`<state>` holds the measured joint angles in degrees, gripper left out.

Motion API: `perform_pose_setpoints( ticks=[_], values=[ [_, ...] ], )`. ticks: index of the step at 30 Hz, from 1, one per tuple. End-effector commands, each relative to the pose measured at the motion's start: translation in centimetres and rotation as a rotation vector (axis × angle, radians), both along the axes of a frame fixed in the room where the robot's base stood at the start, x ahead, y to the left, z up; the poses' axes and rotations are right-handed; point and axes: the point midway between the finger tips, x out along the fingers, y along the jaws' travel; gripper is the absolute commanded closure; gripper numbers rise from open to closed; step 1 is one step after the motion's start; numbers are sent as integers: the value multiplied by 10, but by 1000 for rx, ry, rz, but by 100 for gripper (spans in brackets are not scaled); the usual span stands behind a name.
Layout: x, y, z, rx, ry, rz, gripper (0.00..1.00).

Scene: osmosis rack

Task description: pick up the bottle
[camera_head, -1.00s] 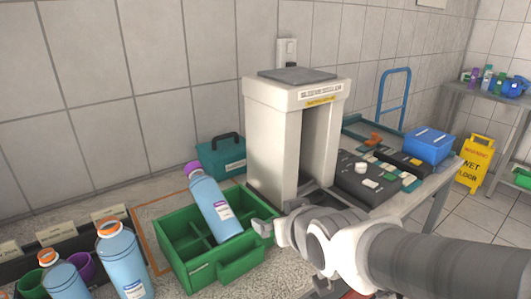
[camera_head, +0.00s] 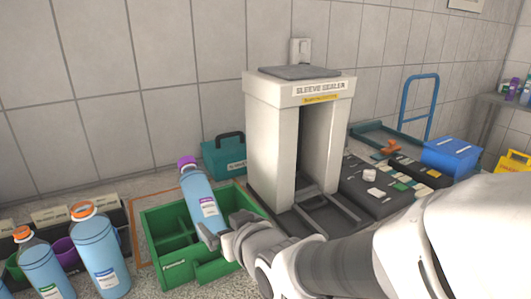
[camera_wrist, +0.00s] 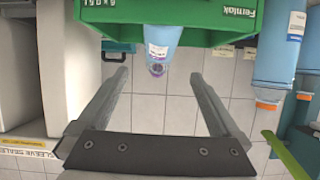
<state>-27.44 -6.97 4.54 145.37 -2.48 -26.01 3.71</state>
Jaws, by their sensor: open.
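A light blue bottle (camera_head: 203,206) with a purple cap and white label leans, tilted, in a green divided caddy (camera_head: 172,268). In the wrist view the bottle (camera_wrist: 163,35) shows beside the caddy's wall (camera_wrist: 112,14), its purple cap pointing toward my gripper. My gripper (camera_wrist: 158,74) is open and empty; the cap appears between its fingertips in the picture. In the head view my gripper (camera_head: 228,238) is at the bottle's lower right, overlapping its lower end. I cannot tell if they touch.
Two orange-capped blue bottles (camera_head: 98,262) (camera_head: 45,272) stand left of the caddy. A white sleeve sealer (camera_head: 268,150) stands just behind and right of my gripper. A teal box (camera_head: 222,160) is behind the caddy. A blue box (camera_head: 450,157) sits far right.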

Motion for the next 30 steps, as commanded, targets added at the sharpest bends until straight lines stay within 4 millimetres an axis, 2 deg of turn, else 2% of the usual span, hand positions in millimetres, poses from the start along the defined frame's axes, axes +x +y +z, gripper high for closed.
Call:
perform_pose_setpoints(
  ticks=[3, 5, 10, 30],
  values=[
    [13, 8, -10, -3, 3, 0, 0],
    [15, 9, -2, -3, 5, 0, 0],
    [21, 13, -3, -1, 6, 1, 0],
    [31, 19, -11, -3, 6, -1, 0]
  ],
)
